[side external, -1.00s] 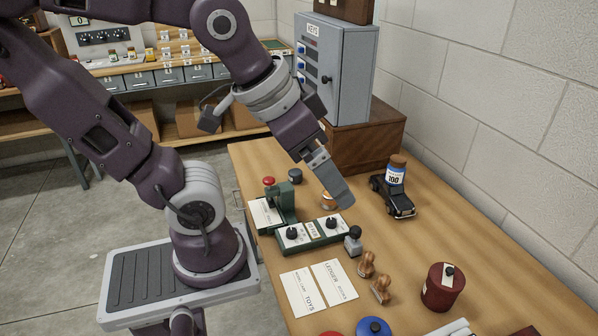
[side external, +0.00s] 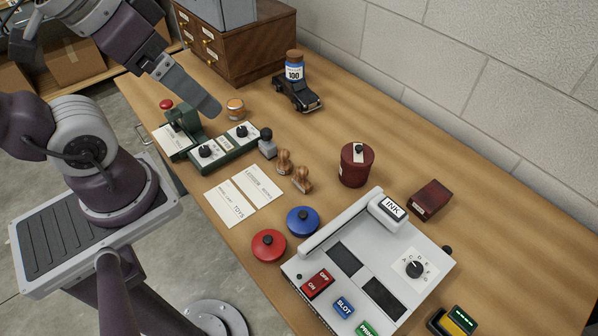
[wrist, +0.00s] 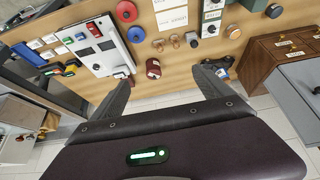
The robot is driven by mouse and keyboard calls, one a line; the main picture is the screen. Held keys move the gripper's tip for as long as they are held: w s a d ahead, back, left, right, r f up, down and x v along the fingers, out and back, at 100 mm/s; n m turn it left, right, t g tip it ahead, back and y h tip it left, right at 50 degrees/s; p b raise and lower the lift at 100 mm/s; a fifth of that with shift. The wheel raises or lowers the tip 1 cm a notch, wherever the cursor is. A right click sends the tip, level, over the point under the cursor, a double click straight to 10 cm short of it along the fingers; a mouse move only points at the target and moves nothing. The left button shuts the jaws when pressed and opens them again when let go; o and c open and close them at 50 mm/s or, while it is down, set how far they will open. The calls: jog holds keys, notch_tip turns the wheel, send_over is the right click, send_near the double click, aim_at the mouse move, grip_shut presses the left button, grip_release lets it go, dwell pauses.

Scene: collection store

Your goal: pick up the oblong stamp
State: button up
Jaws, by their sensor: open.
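Three stamps stand in a row on the table. One has a black knob on a grey block (side external: 267,149); the other two are wooden-handled, a left one (side external: 284,163) and a right one (side external: 302,181). I cannot tell for certain which one is oblong. In the wrist view the grey-block stamp (wrist: 192,40) and the wooden ones (wrist: 175,41) (wrist: 158,45) show small, beyond my fingertips. My gripper (side external: 212,107) is above the table by the green device, up and left of the stamps, touching none. Its two fingers (wrist: 165,88) are spread apart with nothing between them.
A green two-dial device (side external: 225,147) stands left of the stamps, with cards (side external: 231,209) in front. A red canister (side external: 357,168) is to their right. Red (side external: 269,245) and blue (side external: 303,221) lidded pots and a grey ink machine (side external: 408,240) are nearer.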

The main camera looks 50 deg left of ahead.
jog(key=shift+c, duration=0.3)
jog(key=c, duration=1.1)
